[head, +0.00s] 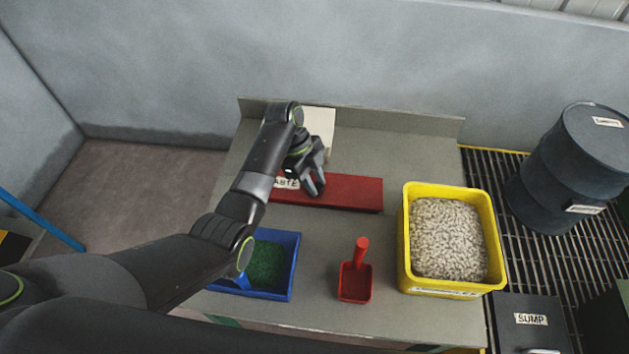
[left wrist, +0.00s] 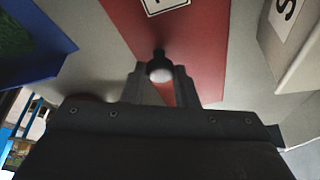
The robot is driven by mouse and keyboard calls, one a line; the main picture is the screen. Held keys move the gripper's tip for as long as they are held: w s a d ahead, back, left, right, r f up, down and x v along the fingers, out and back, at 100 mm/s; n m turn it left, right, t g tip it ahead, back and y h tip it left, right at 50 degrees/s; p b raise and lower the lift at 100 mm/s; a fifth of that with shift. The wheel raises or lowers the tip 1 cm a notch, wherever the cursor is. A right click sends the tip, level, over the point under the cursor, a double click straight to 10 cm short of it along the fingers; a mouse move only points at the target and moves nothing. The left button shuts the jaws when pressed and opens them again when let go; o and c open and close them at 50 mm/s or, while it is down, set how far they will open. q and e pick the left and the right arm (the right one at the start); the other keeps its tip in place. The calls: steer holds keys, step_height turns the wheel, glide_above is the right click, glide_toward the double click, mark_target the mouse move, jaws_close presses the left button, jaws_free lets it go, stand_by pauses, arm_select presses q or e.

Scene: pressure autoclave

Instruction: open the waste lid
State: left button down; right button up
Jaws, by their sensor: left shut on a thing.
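The waste lid (head: 350,192) is a long flat red panel on the grey bench, with a white label partly hidden by my arm, reading "ASTE". It also shows in the left wrist view (left wrist: 205,40), running beneath my fingers. My left gripper (head: 317,189) is over the lid, just right of the label. In the left wrist view the fingers (left wrist: 160,76) are shut on a small dark knob with a pale round face (left wrist: 160,72). The lid looks flat and closed. My right gripper is not in view.
A blue bin (head: 291,268) with green material and a red scoop (head: 355,282) are in front of the lid. A yellow bin (head: 407,240) of pale pellets stands right. A white box (head: 320,125) stands behind my gripper. A dark drum (head: 570,170) stands on the grating.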

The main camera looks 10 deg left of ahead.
arm_select(q)
steer(key=shift+w+a+r+p, duration=0.1)
steer(key=shift+w+r+p, duration=0.35)
steer(key=shift+w+r, duration=1.05)
steer(key=shift+w, duration=0.2)
steer(key=shift+f, duration=0.2)
